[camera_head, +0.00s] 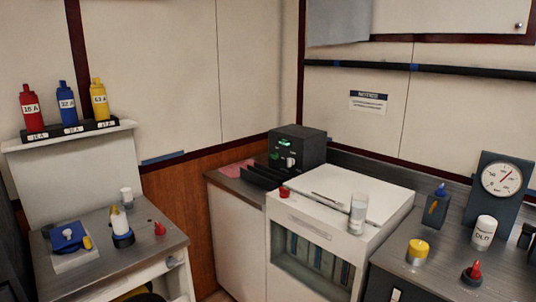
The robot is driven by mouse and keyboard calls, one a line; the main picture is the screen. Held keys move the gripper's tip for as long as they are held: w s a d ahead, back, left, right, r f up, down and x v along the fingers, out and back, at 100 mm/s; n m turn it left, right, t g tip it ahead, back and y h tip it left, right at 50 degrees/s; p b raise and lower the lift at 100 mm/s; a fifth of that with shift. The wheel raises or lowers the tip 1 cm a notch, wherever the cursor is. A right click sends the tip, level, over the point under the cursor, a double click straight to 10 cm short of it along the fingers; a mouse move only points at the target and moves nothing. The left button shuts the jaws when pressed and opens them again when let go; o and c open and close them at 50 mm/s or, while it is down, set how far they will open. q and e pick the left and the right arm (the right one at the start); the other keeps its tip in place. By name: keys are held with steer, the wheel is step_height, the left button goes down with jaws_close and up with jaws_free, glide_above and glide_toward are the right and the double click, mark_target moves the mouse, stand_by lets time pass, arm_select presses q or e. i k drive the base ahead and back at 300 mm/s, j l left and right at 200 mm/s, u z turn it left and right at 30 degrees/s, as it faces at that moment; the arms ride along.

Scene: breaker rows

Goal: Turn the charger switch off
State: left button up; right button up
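A dark box with a lit green display, which looks like the charger (313,150), stands on the counter in the back corner. Its front faces left and toward me. A small pale switch or knob (291,162) sits on that front below the display; it is too small to tell its position. Dark slotted holders (262,177) stand in front of the box. Neither of my grippers shows in this view.
A white cabinet (310,222) with a clear cup (358,214) and small red object (284,192) stands before the charger. A left table (150,262) holds several small items. A right counter (425,285) holds a gauge (500,178) and containers. Floor room between looks narrow.

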mark_target(276, 156)
steer(key=i+j, duration=0.25)
steer(key=i+j+z, duration=0.1)
steer(key=j, duration=0.35)
steer(key=i+j, duration=0.3)
